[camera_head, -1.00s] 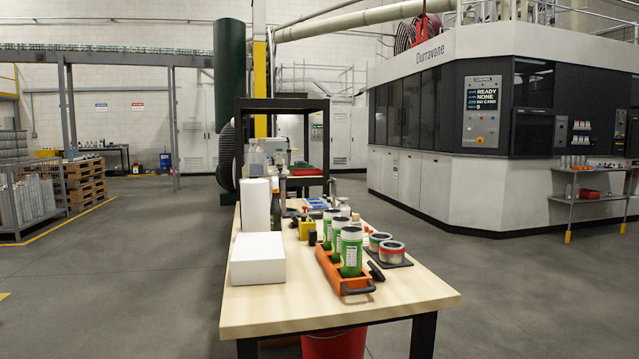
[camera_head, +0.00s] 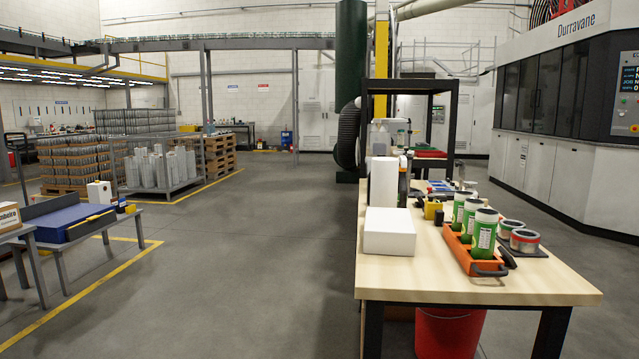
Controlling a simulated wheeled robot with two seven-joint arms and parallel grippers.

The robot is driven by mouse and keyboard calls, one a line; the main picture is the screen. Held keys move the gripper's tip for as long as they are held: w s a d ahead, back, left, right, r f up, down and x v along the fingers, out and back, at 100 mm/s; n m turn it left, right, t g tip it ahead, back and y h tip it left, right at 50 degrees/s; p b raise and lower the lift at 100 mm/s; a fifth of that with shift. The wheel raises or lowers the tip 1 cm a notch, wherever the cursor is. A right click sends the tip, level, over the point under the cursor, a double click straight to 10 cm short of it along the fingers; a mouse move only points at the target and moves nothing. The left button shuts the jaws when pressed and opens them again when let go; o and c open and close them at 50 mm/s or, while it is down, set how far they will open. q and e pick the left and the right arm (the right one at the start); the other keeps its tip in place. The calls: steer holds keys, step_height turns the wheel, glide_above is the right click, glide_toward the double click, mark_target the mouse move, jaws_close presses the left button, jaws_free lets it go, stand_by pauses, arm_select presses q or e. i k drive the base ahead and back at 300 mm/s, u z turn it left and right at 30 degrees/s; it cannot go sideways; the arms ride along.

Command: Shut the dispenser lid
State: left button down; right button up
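No dispenser with an open lid can be made out clearly. I cannot tell whether any of these is the dispenser. Neither of my grippers is in view.
Two round tins (camera_head: 524,240) sit on a dark mat right of the carrier. A red bin (camera_head: 448,332) stands under the bench. The floor (camera_head: 250,260) between is clear. The printing machine (camera_head: 565,150) stands at right.

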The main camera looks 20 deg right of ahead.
mark_target(461, 166)
steer(key=u, duration=0.05)
steer(key=i, duration=5.25)
steer(key=z, duration=4.1)
